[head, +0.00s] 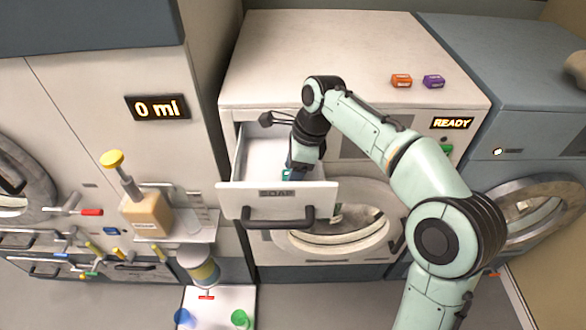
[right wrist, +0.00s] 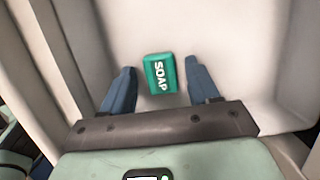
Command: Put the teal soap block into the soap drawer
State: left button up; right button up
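The soap drawer (head: 277,197), white with a dark handle and a SOAP label, is pulled out of the front of the white washing machine. The teal soap block (right wrist: 160,74) lies inside it, and a small part of it shows in the head view (head: 287,174). My right gripper (head: 292,172) reaches down into the drawer. In the right wrist view its two blue fingers (right wrist: 160,80) are apart on either side of the soap block, with a gap on both sides. My left gripper is not in view.
Orange (head: 401,80) and purple (head: 433,81) blocks lie on the machine top. A soap dispenser (head: 147,212) stands on a shelf at left, near several small handles. A tray (head: 218,298) with blue and green cups is below. The machine's READY display (head: 452,123) is lit.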

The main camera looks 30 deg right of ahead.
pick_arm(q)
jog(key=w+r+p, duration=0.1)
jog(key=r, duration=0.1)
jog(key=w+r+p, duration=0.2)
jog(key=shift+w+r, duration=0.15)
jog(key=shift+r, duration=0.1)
pick_arm(e)
jog(key=v, duration=1.2)
jog(key=shift+r, duration=0.15)
